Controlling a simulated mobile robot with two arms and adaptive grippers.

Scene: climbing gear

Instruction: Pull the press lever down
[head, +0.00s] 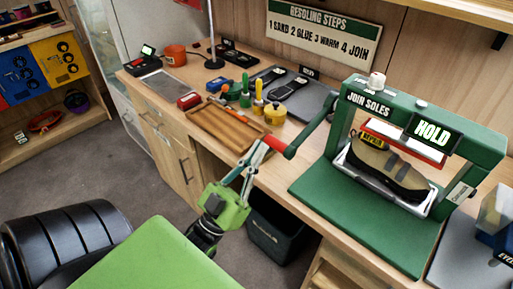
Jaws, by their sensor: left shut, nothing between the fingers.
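The green press (358,88) labelled "JOIN SOLES" stands on the right part of the bench. A shoe (388,168) sits on its tray under a red pad, and its display (432,133) reads "HOLD". The press lever (310,122) slopes down to the left from the press frame and ends in a red grip (277,146). My left gripper (260,153) is shut with its fingertips at the red grip, with nothing between them. I cannot tell whether they touch it. My right gripper is not in view.
A wooden tray (226,134) with tools, a yellow pot (275,113) and a dark mat (307,99) lie left of the press. A dark bin (277,232) stands below the bench edge. A clear box (496,207) is at the far right.

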